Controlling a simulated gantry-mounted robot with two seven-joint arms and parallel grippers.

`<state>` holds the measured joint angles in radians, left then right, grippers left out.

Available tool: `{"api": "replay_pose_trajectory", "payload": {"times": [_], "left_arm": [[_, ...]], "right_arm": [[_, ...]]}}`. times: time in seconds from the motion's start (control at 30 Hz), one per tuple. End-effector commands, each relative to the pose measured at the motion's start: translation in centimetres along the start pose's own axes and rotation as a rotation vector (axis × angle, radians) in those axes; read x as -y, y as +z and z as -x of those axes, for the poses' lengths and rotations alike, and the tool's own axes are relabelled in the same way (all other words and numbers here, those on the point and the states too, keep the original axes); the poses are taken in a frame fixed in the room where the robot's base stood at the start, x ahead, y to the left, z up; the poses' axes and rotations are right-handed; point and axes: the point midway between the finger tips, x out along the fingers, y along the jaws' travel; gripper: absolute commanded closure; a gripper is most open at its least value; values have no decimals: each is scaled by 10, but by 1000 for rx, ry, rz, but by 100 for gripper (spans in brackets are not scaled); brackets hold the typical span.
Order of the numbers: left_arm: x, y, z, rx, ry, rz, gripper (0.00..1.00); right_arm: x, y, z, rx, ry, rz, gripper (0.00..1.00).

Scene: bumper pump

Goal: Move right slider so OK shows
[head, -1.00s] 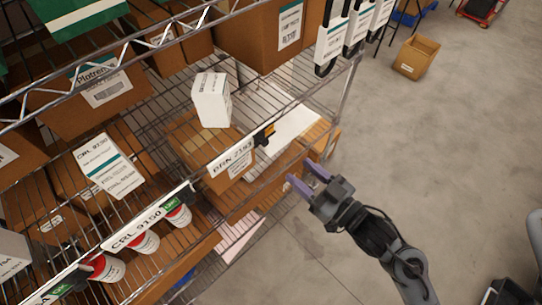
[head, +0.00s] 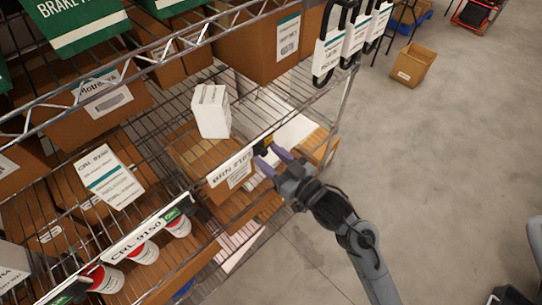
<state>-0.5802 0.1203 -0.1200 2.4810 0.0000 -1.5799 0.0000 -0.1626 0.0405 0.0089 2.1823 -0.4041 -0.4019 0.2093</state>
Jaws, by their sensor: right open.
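The right slider (head: 264,145) is a small dark piece with a bit of yellow at the right end of the white label strip marked BRN 2183 (head: 229,165) on the shelf's front edge. My right gripper (head: 270,161) is open, with its two purple fingers at the slider. The fingers partly cover the slider, and I cannot tell whether they touch it. Another label strip, CRL 9150 (head: 138,239), lies to the lower left and has a green OK piece (head: 172,215) at its right end. My left gripper is not in view.
A white box (head: 211,111) stands on the wire shelf behind the right label. Several red-and-white cans (head: 144,252) sit below the left label. Hanging tags (head: 328,56) are at the upper right of the rack. The floor to the right is open, with a cardboard box (head: 413,67).

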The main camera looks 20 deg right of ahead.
Motion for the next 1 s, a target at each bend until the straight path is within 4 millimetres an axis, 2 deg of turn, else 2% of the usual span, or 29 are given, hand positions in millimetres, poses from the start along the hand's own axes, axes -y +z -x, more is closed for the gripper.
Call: {"api": "replay_pose_trajectory", "payload": {"times": [0.27, 0.5, 0.6, 0.87, 1.0], "left_arm": [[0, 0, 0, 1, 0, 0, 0], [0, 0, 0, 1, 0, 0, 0], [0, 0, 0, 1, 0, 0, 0], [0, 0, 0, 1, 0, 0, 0], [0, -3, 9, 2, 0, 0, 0]], "right_arm": [[0, 0, -1, 0, 0, 0, 51], [0, 0, -1, 0, 0, 0, 88], [0, 0, -1, 0, 0, 0, 100], [-1, 0, -1, 0, 1, 0, 100], [-16, -2, -1, 3, 2, 4, 100]]}}
